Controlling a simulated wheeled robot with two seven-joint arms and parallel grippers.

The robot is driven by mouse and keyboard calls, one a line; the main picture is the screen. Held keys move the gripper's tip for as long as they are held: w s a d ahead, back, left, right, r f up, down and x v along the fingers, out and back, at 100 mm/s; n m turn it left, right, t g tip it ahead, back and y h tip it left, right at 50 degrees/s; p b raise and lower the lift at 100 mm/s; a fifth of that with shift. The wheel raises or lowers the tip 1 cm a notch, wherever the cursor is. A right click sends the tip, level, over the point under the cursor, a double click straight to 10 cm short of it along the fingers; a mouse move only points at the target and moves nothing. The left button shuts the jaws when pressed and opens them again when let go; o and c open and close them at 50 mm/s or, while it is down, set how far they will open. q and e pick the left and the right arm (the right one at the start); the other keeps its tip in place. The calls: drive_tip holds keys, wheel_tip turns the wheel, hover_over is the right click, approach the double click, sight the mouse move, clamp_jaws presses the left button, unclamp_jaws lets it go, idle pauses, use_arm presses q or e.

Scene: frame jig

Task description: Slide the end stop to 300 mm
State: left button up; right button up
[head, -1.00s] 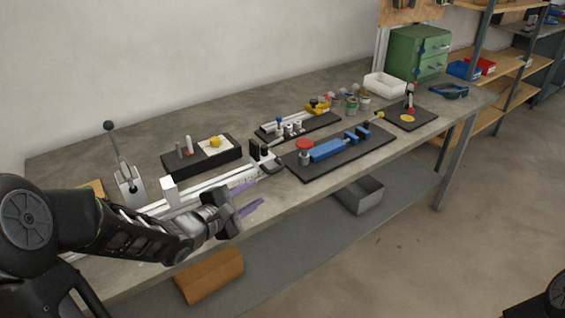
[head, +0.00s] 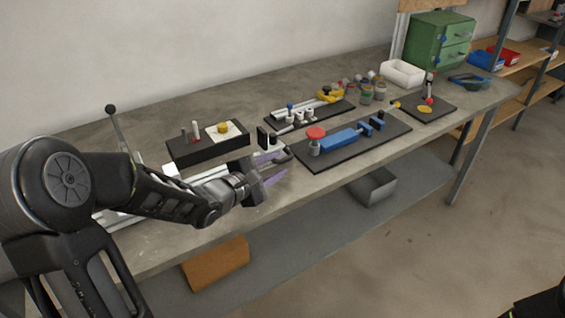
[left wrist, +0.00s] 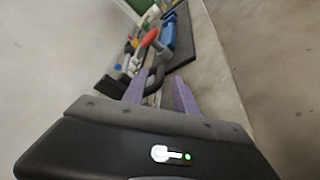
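The end stop (head: 262,137) is a dark upright block at the far right end of the pale rail (head: 207,177) along the table's front. A dark curved part beside it, partly behind my fingers, shows in the left wrist view (left wrist: 157,78). My left gripper (head: 280,166) has its two purple fingers apart and empty, just in front of the end stop and rail end. In the left wrist view the gripper (left wrist: 159,92) points along the rail, with the dark curved part just beyond the fingertips. Contact cannot be told. The rail's scale is unreadable.
A black mat (head: 350,148) with a blue clamp (head: 340,138) and a red-topped part (head: 316,134) lies just right of the rail. A black block with pegs (head: 208,148) stands behind it. A lever (head: 113,125) rises at the left. Bare table lies behind.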

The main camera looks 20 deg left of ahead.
sight(283, 162)
use_arm(q)
drive_tip(key=shift+x, duration=1.6)
drive_tip(key=shift+c, duration=0.3)
clamp_jaws()
drive_tip(key=shift+s+f, duration=0.1)
drive_tip(key=shift+f, duration=0.1)
